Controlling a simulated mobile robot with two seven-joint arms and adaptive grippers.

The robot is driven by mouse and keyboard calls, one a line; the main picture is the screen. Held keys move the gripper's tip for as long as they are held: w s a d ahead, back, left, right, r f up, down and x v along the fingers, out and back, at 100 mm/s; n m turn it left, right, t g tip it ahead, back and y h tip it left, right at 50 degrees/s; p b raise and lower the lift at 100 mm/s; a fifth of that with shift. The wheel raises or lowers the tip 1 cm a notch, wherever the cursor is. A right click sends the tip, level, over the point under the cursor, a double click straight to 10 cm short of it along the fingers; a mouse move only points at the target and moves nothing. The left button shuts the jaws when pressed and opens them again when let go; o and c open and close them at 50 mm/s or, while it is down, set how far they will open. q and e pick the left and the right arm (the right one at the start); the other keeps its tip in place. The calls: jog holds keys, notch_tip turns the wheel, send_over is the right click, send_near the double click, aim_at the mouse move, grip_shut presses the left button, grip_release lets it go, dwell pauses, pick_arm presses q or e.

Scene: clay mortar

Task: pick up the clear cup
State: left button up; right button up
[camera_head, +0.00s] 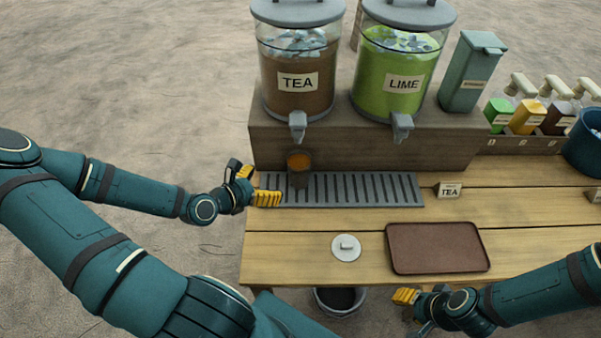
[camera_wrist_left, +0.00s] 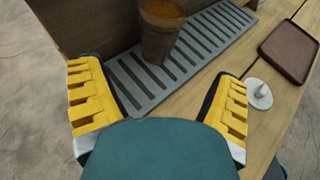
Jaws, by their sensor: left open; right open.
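The clear cup (camera_head: 299,171) stands upright on the grey slatted drip tray (camera_head: 345,190), under the tap of the TEA dispenser. It holds brown liquid, and it also shows in the left wrist view (camera_wrist_left: 160,32). My left gripper (camera_head: 256,185) is open at the left end of the tray, to the left of the cup. In the left wrist view the cup is ahead of the spread yellow fingers (camera_wrist_left: 160,105), apart from them, with nothing between them. My right gripper (camera_head: 412,308) is open and empty near the front edge of the table, below the brown tray.
TEA (camera_head: 297,70) and LIME (camera_head: 395,75) dispensers stand on a raised block (camera_head: 340,145) behind the drip tray. A white lid (camera_head: 346,247) and a brown tray (camera_head: 437,265) lie on the wooden table. Syrup bottles (camera_head: 528,117) stand at the right; a bucket (camera_head: 340,299) is below the front edge.

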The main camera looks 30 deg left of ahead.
aim_at(291, 173)
pick_arm(q)
jog(key=b+x, duration=0.3)
jog(key=x, duration=0.5)
jog(key=shift+w, duration=0.3)
jog(key=b+x, duration=0.1)
jog(key=x, duration=0.3)
jog(key=shift+d+b, duration=0.15)
jog(key=shift+b, duration=0.25)
jog(key=shift+w+f, duration=0.2)
jog(key=shift+w, duration=0.35)
jog(key=shift+c, duration=0.4)
jog(key=shift+d, duration=0.1)
jog(key=c, duration=1)
